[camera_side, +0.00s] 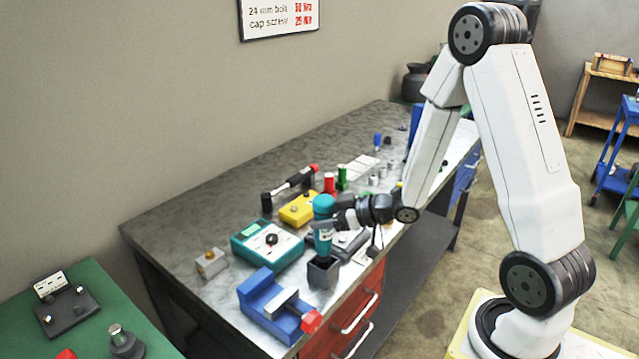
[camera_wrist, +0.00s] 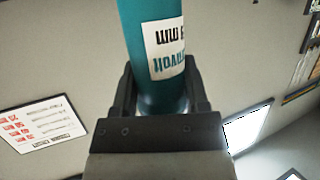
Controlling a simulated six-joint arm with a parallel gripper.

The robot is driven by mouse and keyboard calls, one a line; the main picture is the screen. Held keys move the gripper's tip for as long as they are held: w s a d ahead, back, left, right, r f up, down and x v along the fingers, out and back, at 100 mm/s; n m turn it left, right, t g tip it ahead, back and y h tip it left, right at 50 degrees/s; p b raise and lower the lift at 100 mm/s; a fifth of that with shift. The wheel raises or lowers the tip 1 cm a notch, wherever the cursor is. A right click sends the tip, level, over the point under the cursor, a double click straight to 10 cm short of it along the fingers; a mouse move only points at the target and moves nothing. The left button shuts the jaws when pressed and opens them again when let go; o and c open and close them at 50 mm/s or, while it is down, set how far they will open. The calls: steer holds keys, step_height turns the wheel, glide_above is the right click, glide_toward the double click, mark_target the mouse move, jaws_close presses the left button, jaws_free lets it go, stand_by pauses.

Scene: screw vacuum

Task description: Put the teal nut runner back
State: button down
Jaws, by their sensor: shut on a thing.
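The teal nut runner (camera_side: 324,207) is upright in the side view, above a small dark open-topped holder (camera_side: 323,272) near the bench's front edge. My gripper (camera_side: 328,226) reaches in from the right and is shut on the nut runner's body. In the wrist view the teal body with a white label (camera_wrist: 165,45) stands between my two fingers (camera_wrist: 160,92). The nut runner's lower end is at the holder's mouth; I cannot tell how far inside it is.
A blue vise (camera_side: 270,305) with a red knob is in front of the holder. A teal meter box (camera_side: 267,243) and a yellow box (camera_side: 299,208) stand to the left. The bench's rear left is clear.

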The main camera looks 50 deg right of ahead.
mark_target(324, 233)
steer(key=shift+f, duration=0.15)
steer(key=shift+f, duration=2.6)
steer(key=shift+c, duration=0.5)
jaws_free()
steer(key=shift+r, duration=0.2)
steer(key=shift+r, duration=0.45)
steer(key=v, duration=0.7)
steer(key=shift+s, duration=0.25)
steer(key=shift+w+d, duration=0.1)
